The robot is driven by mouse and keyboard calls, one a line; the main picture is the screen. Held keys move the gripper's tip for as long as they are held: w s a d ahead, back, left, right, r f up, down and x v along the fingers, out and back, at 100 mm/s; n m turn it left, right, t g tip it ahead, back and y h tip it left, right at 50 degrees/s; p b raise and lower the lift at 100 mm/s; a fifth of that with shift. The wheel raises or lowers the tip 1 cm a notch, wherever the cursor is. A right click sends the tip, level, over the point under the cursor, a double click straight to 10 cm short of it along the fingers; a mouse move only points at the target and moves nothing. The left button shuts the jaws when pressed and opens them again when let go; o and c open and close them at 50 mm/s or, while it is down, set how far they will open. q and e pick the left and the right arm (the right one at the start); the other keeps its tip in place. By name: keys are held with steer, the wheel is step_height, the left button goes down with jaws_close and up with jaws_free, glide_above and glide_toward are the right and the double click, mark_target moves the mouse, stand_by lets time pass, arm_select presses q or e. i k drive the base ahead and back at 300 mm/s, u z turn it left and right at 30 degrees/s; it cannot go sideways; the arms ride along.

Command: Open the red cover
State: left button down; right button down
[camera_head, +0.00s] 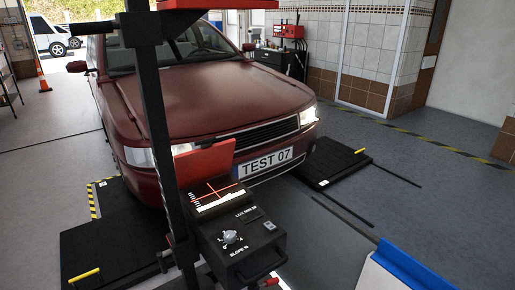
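The red cover (206,161) is a flat flap at the back of the black headlight tester box (242,245), in the head view's lower middle. It stands raised and tilted behind the lit screen (216,192), whose red cross is in plain sight. The box also has a silver dial (230,238) and a handle at its front. A black upright post (157,120) stands at the box's left. Neither of my grippers is in view, so nothing is seen touching the cover.
A dark red car (215,100) with plate "TEST 07" faces me just behind the tester. Black floor platforms (105,252) lie at left and right (330,163). A blue and white object (400,268) fills the lower right corner. Open floor lies at the right.

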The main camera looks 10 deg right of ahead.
mark_target(210, 160)
steer(key=z, duration=0.6)
steer(key=i, duration=0.75)
steer(key=u, duration=1.65)
